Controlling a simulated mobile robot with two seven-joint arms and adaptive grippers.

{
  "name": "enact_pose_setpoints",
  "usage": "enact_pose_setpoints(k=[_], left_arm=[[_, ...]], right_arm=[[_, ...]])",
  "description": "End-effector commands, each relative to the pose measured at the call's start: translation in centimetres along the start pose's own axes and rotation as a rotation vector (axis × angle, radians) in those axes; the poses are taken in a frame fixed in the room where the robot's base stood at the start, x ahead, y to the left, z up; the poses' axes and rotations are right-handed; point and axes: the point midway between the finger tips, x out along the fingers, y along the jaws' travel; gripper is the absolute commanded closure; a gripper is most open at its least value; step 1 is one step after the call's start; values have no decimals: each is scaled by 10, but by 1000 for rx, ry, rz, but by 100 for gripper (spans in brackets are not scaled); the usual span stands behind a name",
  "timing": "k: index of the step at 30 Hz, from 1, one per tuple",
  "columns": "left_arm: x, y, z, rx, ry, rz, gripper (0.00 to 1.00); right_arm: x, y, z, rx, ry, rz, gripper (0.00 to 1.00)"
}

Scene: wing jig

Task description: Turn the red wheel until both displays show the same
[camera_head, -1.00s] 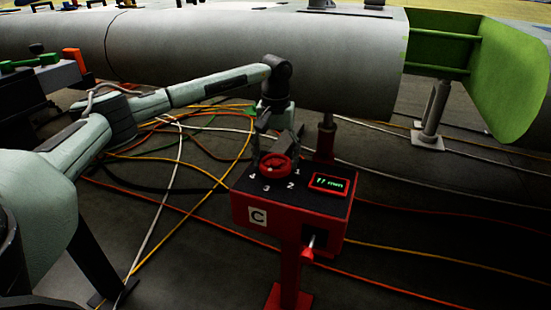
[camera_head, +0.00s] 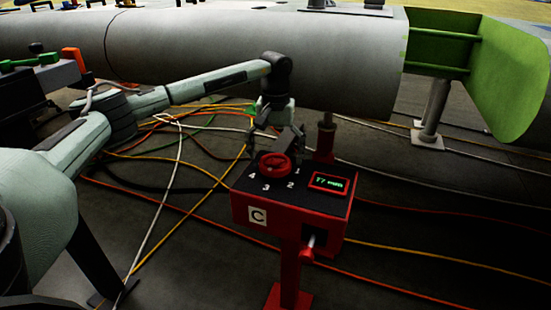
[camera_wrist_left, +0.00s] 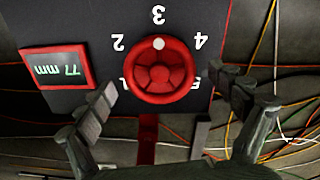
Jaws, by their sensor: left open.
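The red wheel (camera_head: 274,164) sits on the dark top of a red box marked C (camera_head: 270,213). Numbers surround it, and in the left wrist view the white dot on the wheel (camera_wrist_left: 159,70) is at the 3. One display (camera_head: 329,183) is on the same top, right of the wheel; in the left wrist view the display (camera_wrist_left: 57,68) appears upside down and reads 77 mm. No second display is in view. My left gripper (camera_head: 275,143) is open and empty just above and behind the wheel, its fingers spread to either side. My right gripper is not in view.
A large grey wing section (camera_head: 240,60) with a green end (camera_head: 505,80) runs behind the box. A small handle (camera_head: 313,240) projects from the box's front. A grey post (camera_head: 432,115) stands right. Coloured cables (camera_head: 180,200) cover the floor.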

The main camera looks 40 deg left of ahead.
Motion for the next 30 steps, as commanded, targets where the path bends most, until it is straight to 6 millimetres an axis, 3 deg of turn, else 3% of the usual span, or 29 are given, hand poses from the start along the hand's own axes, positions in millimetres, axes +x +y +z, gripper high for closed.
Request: enact_pose_setpoints(k=[15,21,30], left_arm=[[-98,0,0,0,1,1,7],[-112,0,1,1,-1,0,7],[-112,0,1,1,-1,0,7]], right_arm=[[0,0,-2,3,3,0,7],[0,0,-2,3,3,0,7],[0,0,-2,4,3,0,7]])
